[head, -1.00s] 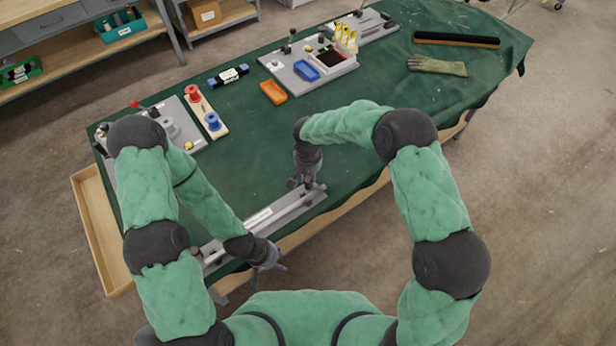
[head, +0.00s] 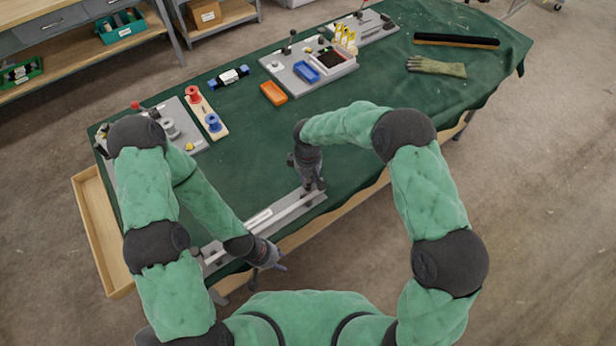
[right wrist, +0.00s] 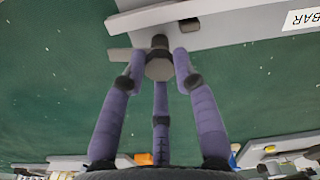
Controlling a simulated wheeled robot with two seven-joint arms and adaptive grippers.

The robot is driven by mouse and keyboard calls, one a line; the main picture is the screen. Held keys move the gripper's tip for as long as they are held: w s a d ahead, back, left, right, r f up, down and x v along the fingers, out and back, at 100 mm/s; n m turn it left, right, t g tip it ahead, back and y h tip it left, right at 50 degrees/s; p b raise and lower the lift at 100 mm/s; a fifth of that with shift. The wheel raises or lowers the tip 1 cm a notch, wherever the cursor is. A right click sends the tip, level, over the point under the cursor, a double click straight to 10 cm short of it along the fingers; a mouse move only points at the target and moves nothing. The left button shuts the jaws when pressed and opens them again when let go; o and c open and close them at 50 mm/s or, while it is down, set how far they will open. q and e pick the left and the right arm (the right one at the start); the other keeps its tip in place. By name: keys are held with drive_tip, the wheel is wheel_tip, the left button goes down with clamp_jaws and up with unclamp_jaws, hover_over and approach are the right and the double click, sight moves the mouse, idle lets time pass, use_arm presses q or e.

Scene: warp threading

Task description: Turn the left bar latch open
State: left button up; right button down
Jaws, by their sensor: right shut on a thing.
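The long grey bar fixture (head: 285,212) with a white label lies along the table's near edge in the head view. My right gripper (head: 314,187) is at its right end, pointing down. In the right wrist view, its purple fingers (right wrist: 160,72) close around a round grey latch knob (right wrist: 159,67). A flat grey latch arm (right wrist: 119,54) sticks out to the left of the knob, beside the bar fixture (right wrist: 225,24). The left end of the fixture is partly hidden by my left arm. My left gripper (head: 268,262) hangs just in front of the fixture; its fingers are too small to read.
Behind the fixture the green table (head: 250,160) is mostly clear. Further back are red and blue spools on a wooden board (head: 207,113), an orange tray (head: 273,93), a grey board with a blue tray (head: 306,72) and a glove (head: 437,66). A wooden tray (head: 88,220) is at the left.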

sight(308, 181)
drive_tip(key=shift+n, duration=1.3)
drive_tip(key=c, duration=1)
unclamp_jaws()
drive_tip(key=shift+o, duration=0.2)
drive_tip(key=shift+r, duration=0.15)
wheel_tip(308, 181, up, 12)
drive_tip(key=shift+f, duration=0.2)
